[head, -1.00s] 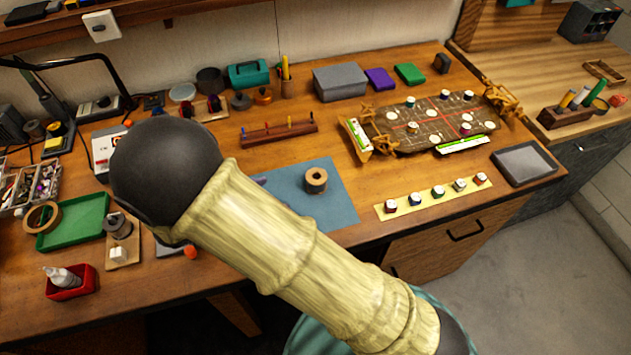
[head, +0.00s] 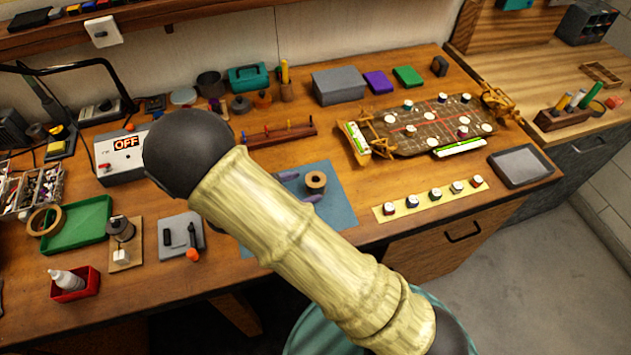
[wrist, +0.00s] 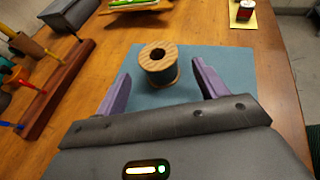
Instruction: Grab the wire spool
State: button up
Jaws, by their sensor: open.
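The wire spool (head: 316,182) stands upright on the blue mat (head: 341,207), with a wooden top and a dark hole in it. In the wrist view the spool (wrist: 159,65) shows dark green wire below its wooden flange. My gripper (wrist: 160,82) is open, its two purple fingers apart on the left and right. The spool lies between and slightly beyond the fingertips, apart from both. In the head view my purple fingers (head: 300,187) show just left of the spool. My arm hides the rest of the gripper and part of the mat.
A wooden rack with pegs (head: 280,134) stands behind the mat, and at the left in the wrist view (wrist: 58,90). A game board (head: 420,125) and a yellow strip with several small pots (head: 430,200) lie to the right.

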aim_at(319, 180)
jog(key=shift+x, duration=1.05)
jog(key=p+x, duration=0.1)
jog(key=x, duration=0.1)
jog(key=p+x, duration=0.1)
jog(key=x, duration=0.2)
jog(key=shift+w+d+r, duration=0.15)
jog(key=shift+w+r, duration=0.05)
jog(key=c, duration=1.1)
